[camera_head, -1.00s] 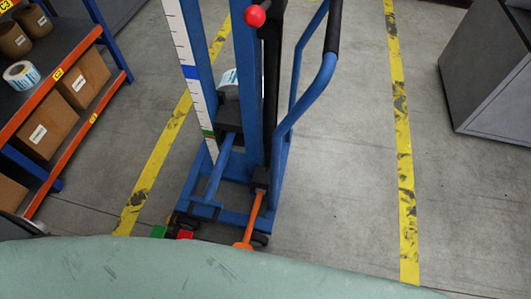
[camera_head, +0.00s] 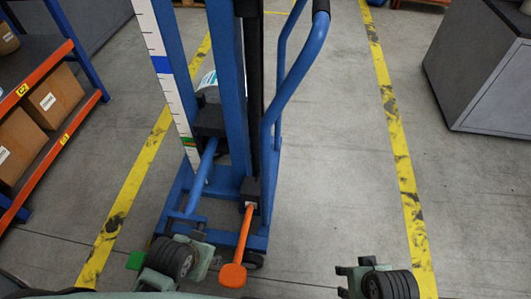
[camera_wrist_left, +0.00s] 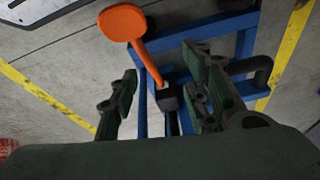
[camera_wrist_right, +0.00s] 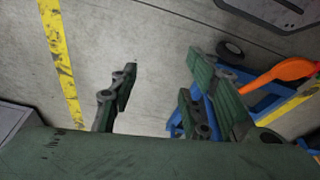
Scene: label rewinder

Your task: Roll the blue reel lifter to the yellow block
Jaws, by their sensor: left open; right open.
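The blue reel lifter (camera_head: 226,115) stands upright on the floor, left of centre in the head view. It has a curved push handle (camera_head: 303,70) on its right, a white scale strip on its left and an orange pedal (camera_head: 235,265) low at the front. My left gripper (camera_head: 168,258) is open at the lifter's lower left front; in its wrist view the open fingers (camera_wrist_left: 162,88) frame part of the blue base. My right gripper (camera_head: 357,268) is open and empty, right of the lifter; its fingers (camera_wrist_right: 167,82) also show apart in its wrist view. No yellow block shows.
An orange and blue shelf (camera_head: 60,140) with cardboard boxes stands at the left. A grey cabinet (camera_head: 480,80) stands at the right. Yellow floor lines run on both sides of the lifter. The floor between lifter and right line (camera_head: 400,150) is clear.

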